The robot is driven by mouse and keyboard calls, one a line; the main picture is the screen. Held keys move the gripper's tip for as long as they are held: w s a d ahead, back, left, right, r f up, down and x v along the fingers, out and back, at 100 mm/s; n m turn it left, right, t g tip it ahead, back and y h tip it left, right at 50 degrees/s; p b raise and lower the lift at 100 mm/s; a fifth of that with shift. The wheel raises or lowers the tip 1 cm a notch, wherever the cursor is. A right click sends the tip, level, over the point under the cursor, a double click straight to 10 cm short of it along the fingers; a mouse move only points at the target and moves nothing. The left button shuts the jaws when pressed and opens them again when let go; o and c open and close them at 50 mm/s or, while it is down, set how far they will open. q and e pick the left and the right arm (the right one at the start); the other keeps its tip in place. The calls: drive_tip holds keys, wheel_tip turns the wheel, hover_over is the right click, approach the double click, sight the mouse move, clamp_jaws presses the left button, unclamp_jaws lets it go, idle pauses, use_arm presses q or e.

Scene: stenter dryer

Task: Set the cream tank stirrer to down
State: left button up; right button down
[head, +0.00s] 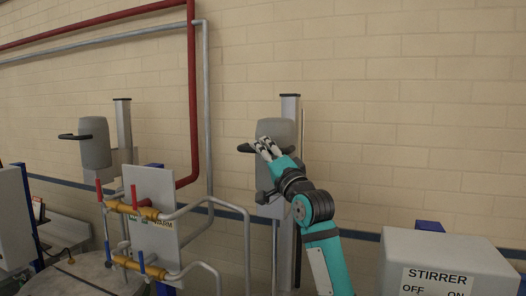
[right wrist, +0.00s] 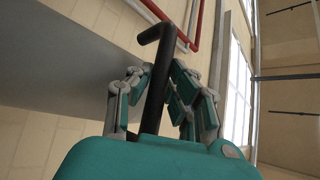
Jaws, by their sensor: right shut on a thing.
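A grey stirrer head (head: 277,130) with a black handle (head: 244,148) sits near the top of a grey upright post (head: 291,106) in the middle of the head view. I cannot tell from any label that it is the cream tank's. My right gripper (head: 267,149) is at this head, its fingers shut on the black handle. In the right wrist view the handle (right wrist: 153,85) runs between the fingers, its bent end sticking out past them. My fingers hide part of the handle in the head view. My left gripper is not in view.
A second grey stirrer head (head: 95,142) stands on a post at the left. Red and grey pipes (head: 192,100) run down the wall between them. A valve panel (head: 151,210) stands at lower left. A grey box labelled STIRRER (head: 445,262) is at lower right.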

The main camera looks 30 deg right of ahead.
drive_tip(key=shift+w+f, duration=0.1)
drive_tip(key=shift+f, duration=0.3)
wheel_tip(320, 180, down, 30)
drive_tip(key=b, duration=1.8)
drive_tip(key=shift+a+f, duration=0.15)
drive_tip(key=shift+w, duration=0.1)
drive_tip(key=c, duration=1.5)
unclamp_jaws()
drive_tip(key=shift+o, duration=1.3)
drive_tip(key=shift+a, duration=0.1)
drive_tip(key=shift+w, duration=0.1)
